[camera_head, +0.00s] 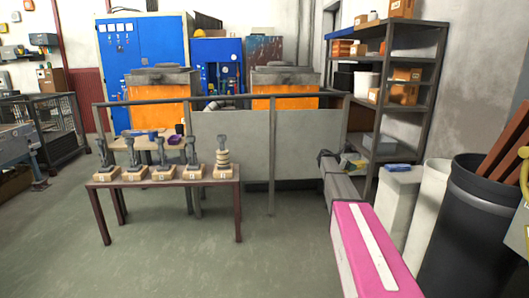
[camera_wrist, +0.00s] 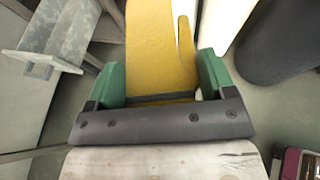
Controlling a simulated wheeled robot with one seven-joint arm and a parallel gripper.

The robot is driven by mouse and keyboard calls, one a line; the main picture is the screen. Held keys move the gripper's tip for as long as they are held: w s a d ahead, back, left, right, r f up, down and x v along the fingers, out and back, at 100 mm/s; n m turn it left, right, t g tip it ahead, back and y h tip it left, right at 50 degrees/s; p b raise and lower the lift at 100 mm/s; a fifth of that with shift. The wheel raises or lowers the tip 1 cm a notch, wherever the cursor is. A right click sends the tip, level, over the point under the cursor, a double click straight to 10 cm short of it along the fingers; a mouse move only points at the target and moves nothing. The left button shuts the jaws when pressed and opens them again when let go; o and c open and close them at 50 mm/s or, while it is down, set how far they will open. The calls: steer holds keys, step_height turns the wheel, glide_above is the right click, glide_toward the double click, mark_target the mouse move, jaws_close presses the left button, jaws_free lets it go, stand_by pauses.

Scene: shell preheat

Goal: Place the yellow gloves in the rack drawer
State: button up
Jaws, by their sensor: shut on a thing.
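The yellow glove (camera_wrist: 160,40) lies between the two green fingers of my gripper (camera_wrist: 160,82) in the wrist view, and the gripper is shut on it. The glove extends away past the fingertips. In the head view my gripper (camera_head: 328,160) is at the far end of my arm, in front of the rack, with a small yellowish patch beside it. The grey metal rack (camera_head: 441,66) stands at the right against the wall. A grey box (camera_head: 380,142) sits on a low level of it; I cannot tell whether this is the drawer.
A white bin (camera_head: 399,195), a pale cylinder (camera_head: 432,205) and a black cylinder (camera_head: 465,235) stand right of my arm. A grey fence panel (camera_head: 235,150) is to the left. A low table (camera_head: 165,180) holds several stands. The front left floor is clear.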

steer(key=s+a+n+t, duration=0.1)
steer(key=s+a, duration=0.8)
steer(key=s, duration=0.4)
steer(key=s+a+r+n+t+y, duration=0.1)
steer(key=s+a, duration=0.8)
steer(key=s, duration=0.4)
steer(key=s+a+r+n+t, duration=0.1)
steer(key=s+a, duration=0.8)
steer(key=s, duration=0.4)
steer(key=shift+s+n+t+y, duration=0.3)
steer(key=shift+y, duration=0.1)
